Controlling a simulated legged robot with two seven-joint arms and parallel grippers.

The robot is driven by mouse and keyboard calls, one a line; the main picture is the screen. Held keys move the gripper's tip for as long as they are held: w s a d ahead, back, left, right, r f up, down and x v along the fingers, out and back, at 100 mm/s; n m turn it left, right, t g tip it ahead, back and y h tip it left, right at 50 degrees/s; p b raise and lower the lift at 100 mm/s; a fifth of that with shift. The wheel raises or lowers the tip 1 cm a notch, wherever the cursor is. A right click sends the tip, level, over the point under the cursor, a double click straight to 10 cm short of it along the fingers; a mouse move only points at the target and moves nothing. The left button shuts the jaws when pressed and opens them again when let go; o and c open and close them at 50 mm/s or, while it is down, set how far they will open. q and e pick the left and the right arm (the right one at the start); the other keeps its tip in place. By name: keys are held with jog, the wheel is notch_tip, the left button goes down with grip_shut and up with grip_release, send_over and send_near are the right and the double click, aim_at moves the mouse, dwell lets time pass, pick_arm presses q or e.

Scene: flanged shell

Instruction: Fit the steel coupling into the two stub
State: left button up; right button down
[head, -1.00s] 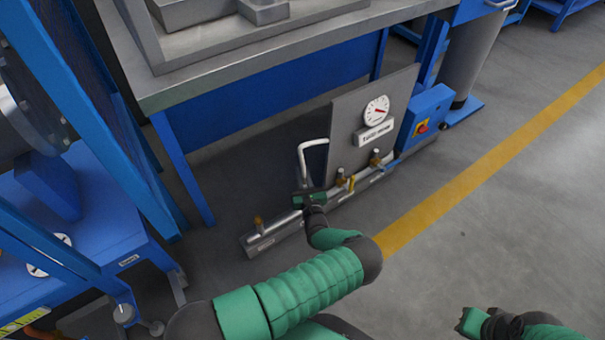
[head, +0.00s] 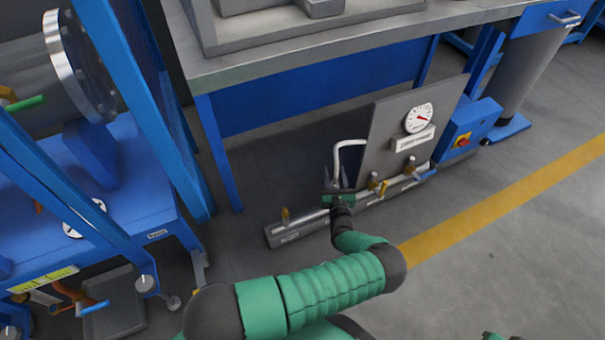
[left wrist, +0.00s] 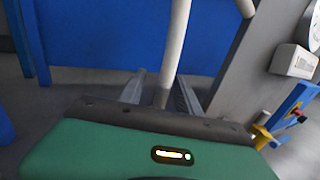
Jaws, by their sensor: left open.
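A low grey base (head: 281,238) on the floor carries a steel pipe line (head: 312,217) with brass-coloured valves. I cannot pick out the steel coupling or the gap between the two stubs; my left gripper covers part of the line. A bent white pipe (head: 350,143) rises behind that gripper and also shows in the left wrist view (left wrist: 178,38). My left gripper (head: 338,187) is open above the line. In the left wrist view its fingers stand apart, with the white pipe seen between them; I cannot tell whether they touch it. Only a green sliver of my right arm end shows at the bottom edge.
A grey panel with a gauge (head: 419,118) and a blue switch box (head: 467,130) stand at the right of the line. A workbench (head: 330,45) overhangs behind it. A blue frame (head: 130,110) stands at left. The floor at right is clear.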

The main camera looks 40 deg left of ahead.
pick_arm(q)
notch_tip(320, 180, up, 10)
jog(key=p, duration=0.6)
jog(key=s+a+r+n+g+y, duration=0.2)
jog(key=s+a+n+g+y, duration=0.25)
jog(key=s, duration=0.45)
jog(key=s+a+r+n+g+y, duration=0.1)
jog(key=s+a+n+g, duration=0.3)
jog(key=s+a+g, duration=0.3)
jog(key=s+n+g+h, duration=0.1)
jog(key=s+n+g, duration=0.3)
jog(key=s, duration=0.9)
jog(key=g, duration=0.3)
jog(key=shift+s+d+r+n+h, duration=0.25)
jog(key=shift+d+n+h, duration=0.05)
jog(key=shift+n+h, duration=0.05)
pick_arm(e)
jog(key=r, duration=0.2)
jog(key=d+r, duration=0.2)
jog(key=r, duration=0.1)
jog(key=shift+s+r, duration=0.3)
jog(key=shift+s, duration=0.1)
pick_arm(q)
jog(key=shift+g, duration=0.25)
